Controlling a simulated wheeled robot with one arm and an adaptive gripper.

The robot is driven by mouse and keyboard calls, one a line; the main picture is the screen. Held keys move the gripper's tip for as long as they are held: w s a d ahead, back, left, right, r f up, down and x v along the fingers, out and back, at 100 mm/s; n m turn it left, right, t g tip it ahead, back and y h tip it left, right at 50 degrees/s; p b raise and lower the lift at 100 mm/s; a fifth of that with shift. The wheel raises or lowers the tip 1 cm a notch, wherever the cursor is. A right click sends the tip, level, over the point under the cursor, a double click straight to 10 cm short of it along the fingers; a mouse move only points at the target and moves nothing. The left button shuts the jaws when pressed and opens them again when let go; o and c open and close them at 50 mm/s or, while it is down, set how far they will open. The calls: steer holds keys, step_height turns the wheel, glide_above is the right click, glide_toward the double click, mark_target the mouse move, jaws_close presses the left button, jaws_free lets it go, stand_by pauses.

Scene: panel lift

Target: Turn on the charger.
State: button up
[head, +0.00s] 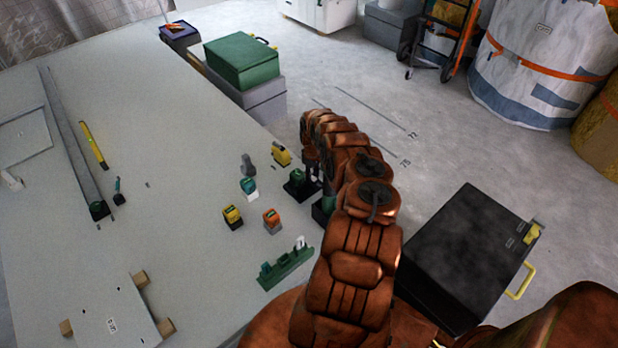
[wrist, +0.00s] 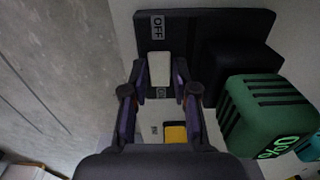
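The charger (wrist: 205,22) is a dark base in the wrist view, with a green block (wrist: 265,118) at its right. An OFF label (wrist: 158,26) is at its top and an ON label (wrist: 161,93) lower down. A pale switch piece (wrist: 159,70) lies between the labels. My gripper (wrist: 160,82) has its fingers apart on either side of the switch piece. Contact with it is not clear. In the head view my arm hides most of the charger and the fingers.
Yellow (head: 232,217), orange (head: 272,220) and teal (head: 249,187) blocks stand on the grey table (head: 190,270), near a green rack (head: 286,268). A black case (head: 470,255) is right of my arm. A green toolbox (head: 241,60) stands beyond the table.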

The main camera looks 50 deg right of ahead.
jaws_close()
